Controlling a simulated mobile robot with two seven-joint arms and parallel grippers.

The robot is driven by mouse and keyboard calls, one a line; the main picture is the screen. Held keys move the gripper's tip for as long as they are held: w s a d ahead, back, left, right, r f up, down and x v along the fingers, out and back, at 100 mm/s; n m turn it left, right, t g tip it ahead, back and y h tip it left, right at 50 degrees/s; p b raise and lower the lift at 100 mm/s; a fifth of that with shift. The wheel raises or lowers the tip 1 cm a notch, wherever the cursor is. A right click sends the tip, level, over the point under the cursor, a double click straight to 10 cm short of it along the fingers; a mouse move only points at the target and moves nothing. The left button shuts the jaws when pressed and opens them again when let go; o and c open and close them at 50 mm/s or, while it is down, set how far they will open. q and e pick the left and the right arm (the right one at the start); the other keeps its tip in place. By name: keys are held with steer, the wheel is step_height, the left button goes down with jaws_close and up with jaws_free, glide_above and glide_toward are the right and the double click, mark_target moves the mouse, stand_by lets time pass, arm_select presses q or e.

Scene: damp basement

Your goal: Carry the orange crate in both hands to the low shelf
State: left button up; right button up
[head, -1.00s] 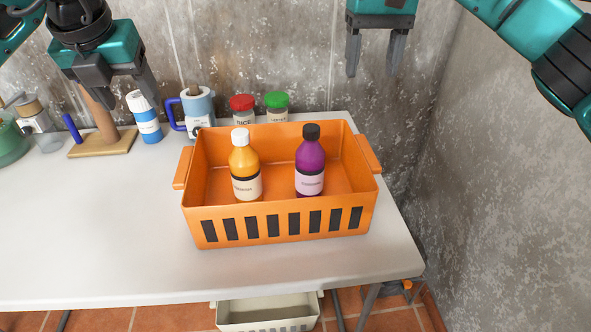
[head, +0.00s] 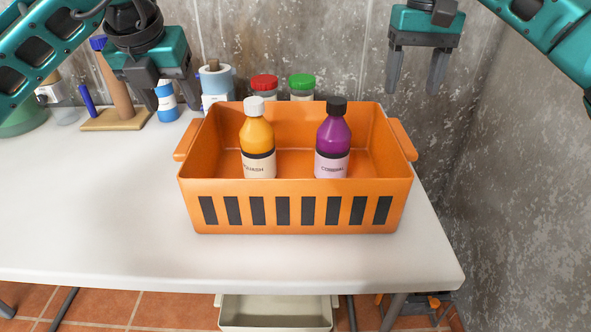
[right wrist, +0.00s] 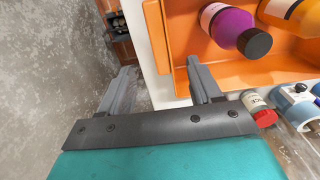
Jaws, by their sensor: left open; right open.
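The orange crate (head: 295,208) stands upright on the white table, with a handle on its left side and one on its right. Inside stand an orange bottle with a white cap (head: 257,143) and a purple bottle with a black cap (head: 333,142). My left gripper (head: 174,100) is open and empty, above and behind the crate's left handle. My right gripper (head: 414,85) is open and empty, above the crate's right handle. In the right wrist view its two fingers (right wrist: 160,92) are apart near the crate's edge (right wrist: 180,75). The low shelf cannot be made out.
Behind the crate are a red-lidded jar (head: 264,84), a green-lidded jar (head: 301,84), a blue-white bottle (head: 166,103) and a wooden stand (head: 115,119). A pale bin (head: 275,312) sits below the table (head: 90,220). Concrete walls close off the back and right. The table's front left is clear.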

mark_target(191, 134)
arm_select(q)
steer(key=x, duration=1.3)
arm_select(e)
step_height(191, 134, down, 13)
arm_select(q)
steer(key=shift+s, duration=0.1)
steer(key=shift+c, duration=0.3)
arm_select(e)
steer(key=shift+c, duration=0.3)
arm_select(q)
jaws_close()
arm_select(e)
jaws_close()
arm_select(q)
steer(key=shift+r, duration=0.25)
arm_select(e)
steer(key=shift+w+r, duration=0.1)
steer(key=shift+r, duration=0.15)
